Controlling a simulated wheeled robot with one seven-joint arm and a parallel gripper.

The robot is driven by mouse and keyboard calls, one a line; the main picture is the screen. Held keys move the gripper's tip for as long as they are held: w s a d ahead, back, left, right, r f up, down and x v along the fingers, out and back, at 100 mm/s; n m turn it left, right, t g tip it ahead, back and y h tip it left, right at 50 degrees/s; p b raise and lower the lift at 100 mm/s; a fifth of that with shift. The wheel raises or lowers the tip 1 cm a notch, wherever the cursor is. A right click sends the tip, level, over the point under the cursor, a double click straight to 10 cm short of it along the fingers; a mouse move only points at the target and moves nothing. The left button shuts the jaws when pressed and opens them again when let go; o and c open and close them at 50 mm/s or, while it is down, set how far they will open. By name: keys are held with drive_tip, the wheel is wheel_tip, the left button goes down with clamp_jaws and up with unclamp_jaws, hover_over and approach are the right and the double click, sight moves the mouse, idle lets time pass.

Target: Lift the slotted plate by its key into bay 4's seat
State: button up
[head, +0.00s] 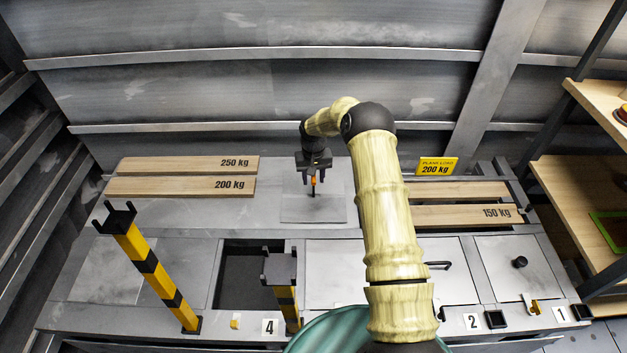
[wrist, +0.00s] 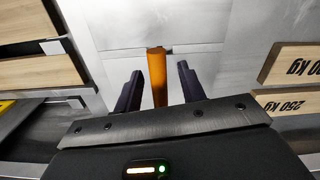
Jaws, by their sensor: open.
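The slotted plate (head: 328,212) is a grey square lying flat on the rear deck near the middle. Its key (head: 313,181) has an orange grip and stands upright at the plate's slot. My gripper (head: 314,177) is above the plate, pointing down. In the wrist view the orange key (wrist: 157,78) stands between the two dark fingers, with a gap on each side; the fingers are open. Bay 4's seat (head: 238,285) is a dark open recess at the front, behind the label 4 (head: 269,327).
Marked planks (head: 180,187) lie left of the plate, others (head: 465,215) right. Wooden shelves (head: 580,190) stand at far right.

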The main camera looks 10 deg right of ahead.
drive_tip(key=shift+c, duration=0.2)
clamp_jaws()
drive_tip(key=shift+r, duration=0.2)
wheel_tip(320, 180, up, 10)
drive_tip(key=shift+f+p, duration=0.1)
drive_tip(key=shift+p, duration=1.05)
drive_tip(key=shift+w+p, duration=0.1)
drive_tip(key=shift+p, duration=0.2)
idle(0.5)
drive_tip(key=shift+r+p, duration=0.5)
drive_tip(key=shift+p, duration=0.15)
idle(0.7)
drive_tip(key=shift+r+p, duration=1.75)
drive_tip(key=shift+r, duration=0.4)
idle(1.3)
